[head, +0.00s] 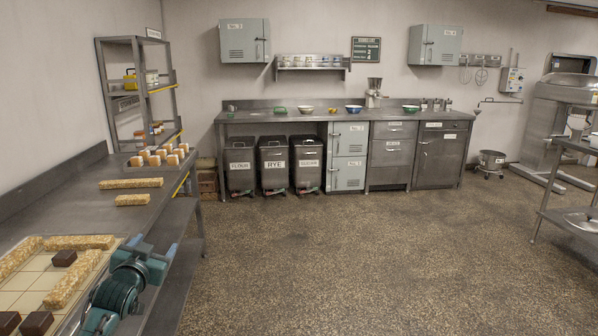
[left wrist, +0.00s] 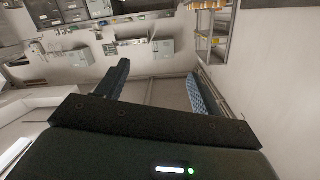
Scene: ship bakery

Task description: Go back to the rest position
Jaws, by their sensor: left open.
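My left gripper (head: 153,246) is at the lower left of the head view, raised over the front edge of the left steel counter (head: 95,212), beside a tray. Its jaws are open and empty. In the left wrist view its two fingers (left wrist: 160,92) stand wide apart with nothing between them, and the room appears upside down behind them. My right gripper is in neither view.
The tray (head: 37,270) holds oat-coloured bars and dark brown blocks. Two loose bars (head: 131,184) lie farther back on the counter, near a shelf rack (head: 140,90). The speckled floor (head: 350,260) to the right is clear.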

